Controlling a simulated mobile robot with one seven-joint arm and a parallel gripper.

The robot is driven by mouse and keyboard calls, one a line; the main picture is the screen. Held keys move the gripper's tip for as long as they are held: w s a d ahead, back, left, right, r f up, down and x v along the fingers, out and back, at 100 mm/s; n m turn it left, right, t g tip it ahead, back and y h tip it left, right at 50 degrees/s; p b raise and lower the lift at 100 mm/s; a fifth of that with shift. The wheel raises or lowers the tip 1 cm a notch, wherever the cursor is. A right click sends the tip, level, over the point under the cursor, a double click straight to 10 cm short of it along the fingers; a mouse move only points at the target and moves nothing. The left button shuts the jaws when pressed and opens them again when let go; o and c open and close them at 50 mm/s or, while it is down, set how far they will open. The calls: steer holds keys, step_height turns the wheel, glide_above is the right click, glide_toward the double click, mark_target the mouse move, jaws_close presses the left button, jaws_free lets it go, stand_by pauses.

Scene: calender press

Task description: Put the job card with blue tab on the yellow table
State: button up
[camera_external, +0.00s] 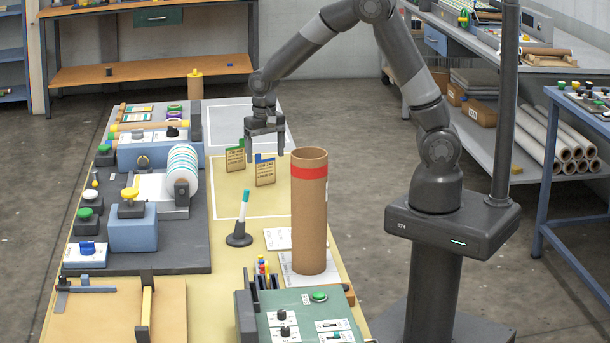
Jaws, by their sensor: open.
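The job card with blue tab (265,173) is a tan card standing upright on the yellow table (223,265), toward its far right part. My gripper (264,152) is open and points down just above this card, with its fingertips around the height of the blue tab. I cannot tell whether the fingers touch the card. A similar card with a green tab (235,158) stands just to its left.
A tall cardboard tube with a red band (309,215) stands close to the right of the cards. A pen in a black stand (240,220) is nearer the camera. A dark panel with rollers and knobs (190,235) fills the left side. White-outlined areas (222,198) lie mostly bare.

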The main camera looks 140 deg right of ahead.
step_height(320, 180, up, 11)
stand_by(0.3)
steer(key=shift+r, duration=0.1)
steer(key=w+a+r+n+t, duration=0.1)
steer(key=w+a+r+n, duration=0.25)
steer(key=a, duration=0.45)
steer(key=w+a+r+n+t, duration=0.1)
steer(key=w+a+r+n, duration=0.1)
steer(key=w+a+n, duration=0.45)
steer(key=w+a+r+n+t, duration=0.1)
steer(key=w+a+r, duration=0.15)
steer(key=a, duration=0.75)
steer(key=s+a+n+t, duration=0.1)
steer(key=s+a+n, duration=0.1)
steer(key=a, duration=0.5)
steer(key=s+a+n, duration=0.2)
steer(key=a+n, duration=0.3)
steer(key=a, duration=0.2)
steer(key=s+a+n+t, duration=0.1)
steer(key=a+n, duration=0.3)
steer(key=a, duration=0.4)
steer(key=shift+s+t, duration=0.3)
steer(key=shift+s, duration=0.1)
